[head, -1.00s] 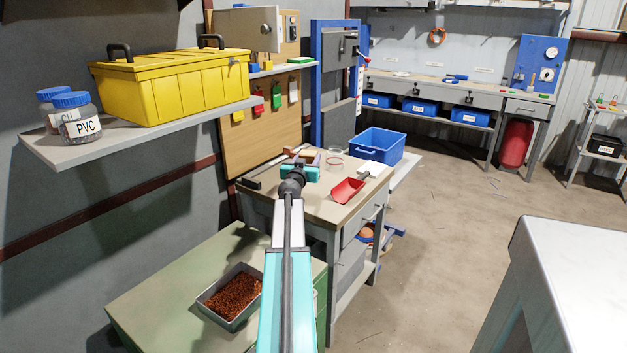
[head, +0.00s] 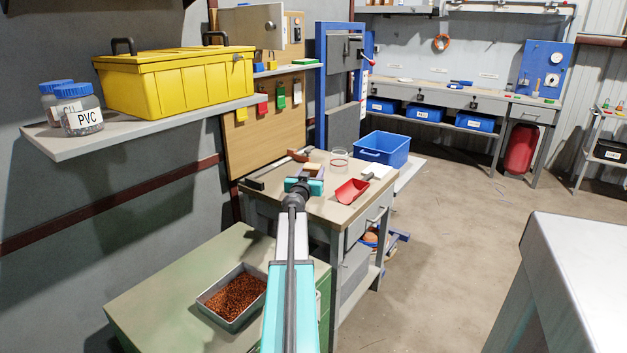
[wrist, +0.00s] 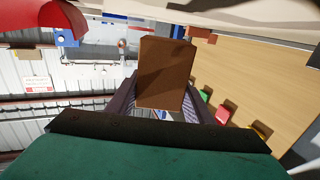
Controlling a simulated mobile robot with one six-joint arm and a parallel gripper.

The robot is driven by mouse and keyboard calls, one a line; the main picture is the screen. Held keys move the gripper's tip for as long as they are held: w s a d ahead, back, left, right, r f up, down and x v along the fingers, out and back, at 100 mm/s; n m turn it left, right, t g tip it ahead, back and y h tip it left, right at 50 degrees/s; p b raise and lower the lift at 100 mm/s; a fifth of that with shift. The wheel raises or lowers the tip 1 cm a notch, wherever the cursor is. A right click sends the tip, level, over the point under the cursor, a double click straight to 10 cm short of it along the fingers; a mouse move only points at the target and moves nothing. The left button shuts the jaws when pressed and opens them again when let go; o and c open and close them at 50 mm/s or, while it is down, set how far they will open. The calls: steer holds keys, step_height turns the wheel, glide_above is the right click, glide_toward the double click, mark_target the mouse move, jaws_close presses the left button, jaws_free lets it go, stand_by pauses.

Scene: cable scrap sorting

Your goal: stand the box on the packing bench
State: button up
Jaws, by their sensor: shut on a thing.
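A brown box (wrist: 165,73) is held between the two dark fingers of my gripper (wrist: 160,100) in the wrist view; its near face fills the middle of the picture. In the head view my gripper (head: 308,178) is over the wood-topped bench (head: 337,210), and a small tan face of the box (head: 313,168) shows between its fingers. The gripper is shut on the box. I cannot tell whether the box touches the bench top. Its lower part is hidden behind the gripper.
A red scoop (head: 351,191), a clear ring-shaped container (head: 339,158) and a blue bin (head: 383,149) stand right of my gripper. A tray of copper granules (head: 232,297) sits on the green cabinet in front. A shelf with a yellow toolbox (head: 180,80) juts out at left.

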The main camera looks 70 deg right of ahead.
steer(key=shift+f+b, duration=0.9)
steer(key=shift+f, duration=0.65)
steer(key=shift+f, duration=0.1)
steer(key=o, duration=1.2)
steer(key=shift+s+a, duration=0.2)
steer(key=shift+a, duration=0.95)
steer(key=shift+s+a+p, duration=0.2)
steer(key=shift+a+p, duration=0.2)
steer(key=shift+a, duration=1.2)
steer(key=shift+s+a+p, duration=0.25)
steer(key=shift+a+p, duration=0.1)
steer(key=shift+a, duration=1.25)
steer(key=shift+s+a+p, duration=0.2)
steer(key=shift+a+p, duration=0.2)
steer(key=shift+a, duration=1.2)
steer(key=shift+w, duration=0.1)
